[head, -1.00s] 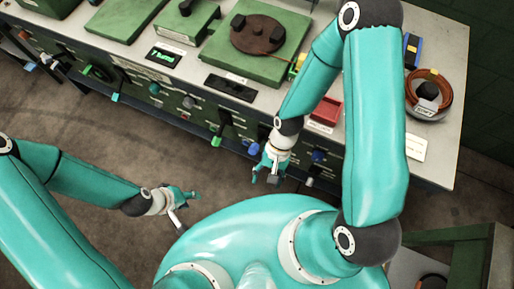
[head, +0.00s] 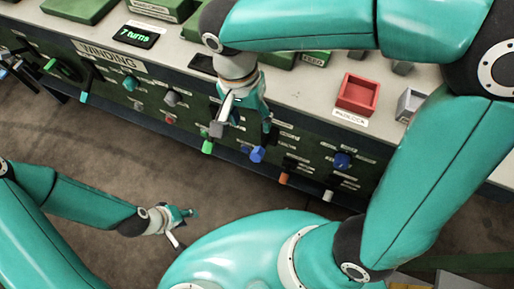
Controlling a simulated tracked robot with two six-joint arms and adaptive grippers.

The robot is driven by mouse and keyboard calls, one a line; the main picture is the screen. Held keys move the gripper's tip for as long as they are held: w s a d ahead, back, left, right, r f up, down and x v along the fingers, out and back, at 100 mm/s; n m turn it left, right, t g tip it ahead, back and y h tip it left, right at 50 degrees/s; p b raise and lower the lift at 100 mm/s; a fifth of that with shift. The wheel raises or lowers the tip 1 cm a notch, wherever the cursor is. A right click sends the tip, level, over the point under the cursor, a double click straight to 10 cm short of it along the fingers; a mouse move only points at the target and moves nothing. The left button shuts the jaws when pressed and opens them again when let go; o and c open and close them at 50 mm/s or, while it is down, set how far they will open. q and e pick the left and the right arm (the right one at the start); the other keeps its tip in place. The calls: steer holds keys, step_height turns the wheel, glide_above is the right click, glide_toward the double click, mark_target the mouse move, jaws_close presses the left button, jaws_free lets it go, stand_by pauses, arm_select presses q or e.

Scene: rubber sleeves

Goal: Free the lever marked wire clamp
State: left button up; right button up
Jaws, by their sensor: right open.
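The dark green front panel of the bench carries several levers with coloured ends and small labels. I cannot read which one is marked wire clamp. My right gripper (head: 241,128) is open in front of the panel, fingers pointing down. Just below it are a green lever end (head: 207,147) and a blue lever end (head: 257,154); whether it touches either I cannot tell. Further right are an orange end (head: 284,178), a white end (head: 328,195) and a blue knob (head: 342,160). My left gripper (head: 186,228) is open and empty over the floor, away from the panel.
A display (head: 134,36) reads "7 turns" above a "WINDING" plate (head: 109,56). Open floor (head: 110,150) lies between the panel and my body.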

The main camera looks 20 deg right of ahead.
mark_target(257, 149)
steer(key=f+b, duration=0.1)
steer(key=f, duration=0.4)
steer(key=d+f+b, duration=0.1)
steer(key=f, duration=0.4)
steer(key=s+f+b, duration=0.1)
steer(key=f, duration=0.4)
steer(key=shift+d+f, duration=0.15)
steer(key=shift+f, duration=0.25)
jaws_close()
